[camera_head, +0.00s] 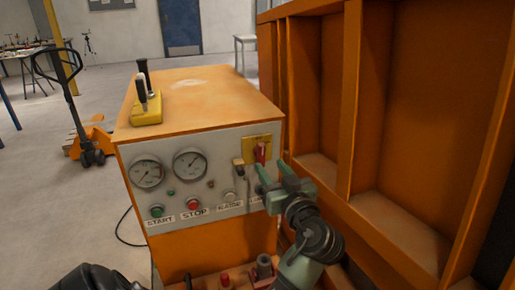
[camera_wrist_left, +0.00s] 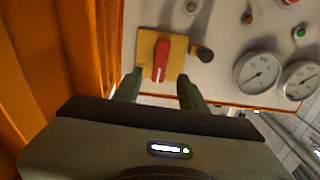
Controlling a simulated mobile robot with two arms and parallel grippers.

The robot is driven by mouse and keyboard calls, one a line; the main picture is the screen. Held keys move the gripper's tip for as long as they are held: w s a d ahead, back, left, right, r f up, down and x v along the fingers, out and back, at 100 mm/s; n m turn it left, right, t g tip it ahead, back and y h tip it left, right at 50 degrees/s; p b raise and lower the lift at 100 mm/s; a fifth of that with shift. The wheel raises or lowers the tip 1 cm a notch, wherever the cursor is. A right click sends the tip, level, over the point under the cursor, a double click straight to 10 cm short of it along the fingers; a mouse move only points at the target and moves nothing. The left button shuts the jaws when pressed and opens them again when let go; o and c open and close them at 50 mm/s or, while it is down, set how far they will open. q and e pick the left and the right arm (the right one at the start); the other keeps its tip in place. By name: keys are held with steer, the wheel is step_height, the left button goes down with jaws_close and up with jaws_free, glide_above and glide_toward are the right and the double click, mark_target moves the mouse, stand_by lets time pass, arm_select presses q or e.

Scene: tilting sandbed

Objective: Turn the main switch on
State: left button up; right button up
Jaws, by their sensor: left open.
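The main switch is a red rotary handle (camera_head: 261,152) on a yellow plate (camera_head: 248,143), at the upper right of the grey control panel. In the left wrist view the red handle (camera_wrist_left: 162,58) points along the picture's vertical, on its yellow plate (camera_wrist_left: 147,45). My left gripper (camera_head: 272,176) is open just in front of and below the switch in the head view. In the left wrist view its two fingers (camera_wrist_left: 159,80) stand apart, one to each side of the handle's lower end. I cannot tell whether they touch it. My right gripper is not in view.
The panel (camera_head: 225,170) also has two gauges, a green start button (camera_head: 157,211), a red stop button (camera_head: 193,204) and a black knob (camera_wrist_left: 204,54). A yellow joystick box (camera_head: 147,113) sits on the cabinet. An orange ribbed wall (camera_head: 345,100) stands close on the right.

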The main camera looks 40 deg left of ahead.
mark_target(263, 154)
arm_select(q)
steer(key=shift+w+a+r+p, duration=0.3)
steer(key=shift+a+p, duration=0.15)
steer(key=shift+a, duration=0.1)
steer(key=shift+w+a+r+p, duration=0.2)
steer(key=shift+w+a+p, duration=0.1)
steer(key=shift+a+p, duration=0.2)
steer(key=x, duration=0.3)
steer(key=shift+f+p, duration=0.25)
steer(key=shift+p, duration=0.1)
steer(key=shift+w+a+f, duration=0.15)
steer(key=shift+a, duration=0.35)
steer(key=shift+d, duration=0.1)
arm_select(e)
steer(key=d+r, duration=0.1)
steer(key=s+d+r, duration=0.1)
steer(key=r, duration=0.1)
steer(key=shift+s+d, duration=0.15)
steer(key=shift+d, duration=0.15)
arm_select(q)
jaws_close()
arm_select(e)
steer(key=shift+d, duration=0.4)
